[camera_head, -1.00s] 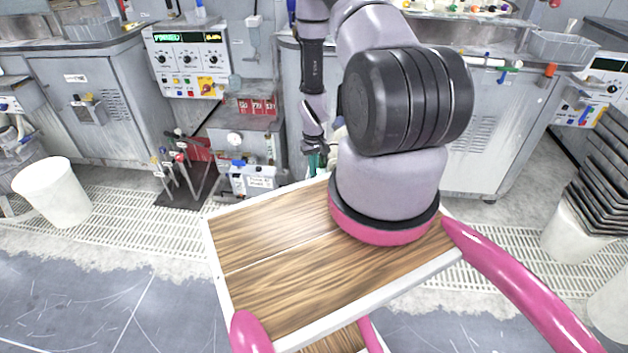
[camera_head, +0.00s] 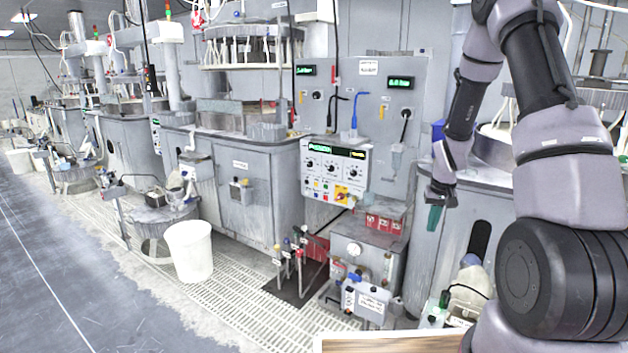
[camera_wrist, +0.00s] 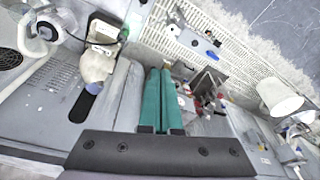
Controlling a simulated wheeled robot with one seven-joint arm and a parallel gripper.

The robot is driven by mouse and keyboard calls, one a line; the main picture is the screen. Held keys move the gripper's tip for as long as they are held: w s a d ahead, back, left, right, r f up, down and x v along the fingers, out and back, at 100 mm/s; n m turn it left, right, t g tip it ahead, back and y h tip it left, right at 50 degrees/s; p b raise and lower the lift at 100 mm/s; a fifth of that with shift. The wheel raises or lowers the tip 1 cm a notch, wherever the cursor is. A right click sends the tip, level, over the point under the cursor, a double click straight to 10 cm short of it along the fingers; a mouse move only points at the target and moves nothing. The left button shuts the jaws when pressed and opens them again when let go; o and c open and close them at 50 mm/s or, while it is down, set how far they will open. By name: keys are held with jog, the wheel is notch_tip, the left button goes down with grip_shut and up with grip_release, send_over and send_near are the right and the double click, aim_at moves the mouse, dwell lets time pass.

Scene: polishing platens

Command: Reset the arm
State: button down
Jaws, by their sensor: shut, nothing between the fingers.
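My gripper (camera_head: 434,217) hangs at the end of my arm, right of centre in the head view, with its green fingers pointing down. In the wrist view the two green fingers (camera_wrist: 159,100) lie side by side, shut with nothing between them. The arm is bent, with its upper links at the right of the head view. The gripper shows in front of the grey machine cabinets and touches nothing that I can see.
A control panel (camera_head: 336,172) with dials stands left of my gripper. A grey box with red labels (camera_head: 369,249) sits below it. A white bin (camera_head: 189,251) stands on the grating. Open blue-grey floor (camera_head: 60,290) lies at the left. A wooden top (camera_head: 390,343) shows at the bottom edge.

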jog(key=s+a+r+m+t, duration=0.1)
jog(key=s+a+r, duration=0.25)
jog(key=r, duration=0.85)
jog(key=s+a+r+t, duration=0.2)
jog(key=s+r, duration=0.3)
jog(key=r, duration=0.8)
jog(key=s+a+r+t+y, duration=0.1)
jog(key=s+a+r, duration=0.1)
jog(key=s+r, duration=0.3)
jog(key=s+a+r+m+t+y, duration=0.1)
jog(key=s+a+r, duration=0.2)
jog(key=s, duration=0.9)
notch_tip(320, 180, up, 2)
jog(key=shift+s+r, duration=0.2)
jog(key=shift+s, duration=0.1)
